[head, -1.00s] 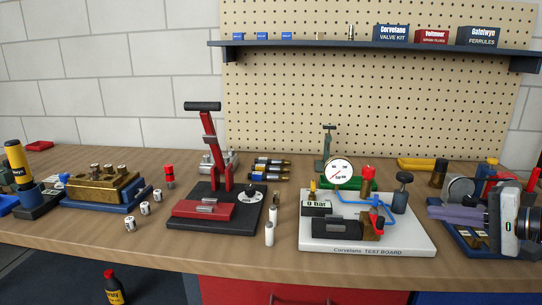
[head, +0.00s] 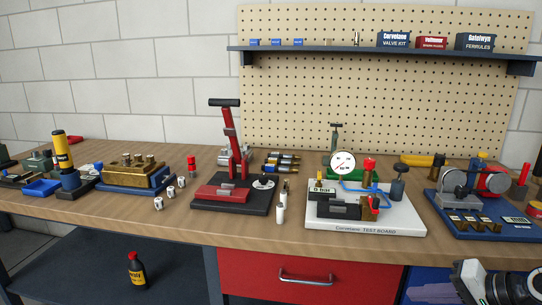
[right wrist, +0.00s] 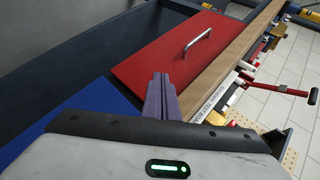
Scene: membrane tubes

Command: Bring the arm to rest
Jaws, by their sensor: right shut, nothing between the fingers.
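My right gripper (head: 432,293) shows at the lower right of the head view, below the front edge of the bench and in front of the blue cabinet front. Its purple fingers point left. In the right wrist view the two fingers (right wrist: 165,97) lie together, shut and empty, with the red drawer front (right wrist: 150,65) beyond them. They touch nothing that I can see. My left gripper is in neither view.
The wooden bench (head: 130,210) carries a red lever press (head: 232,160), a white test board (head: 390,222) with a gauge, and a blue tray (head: 480,234) at the right. A drawer handle (head: 306,277) sticks out at the front. A dark bottle (head: 137,272) stands below on the left.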

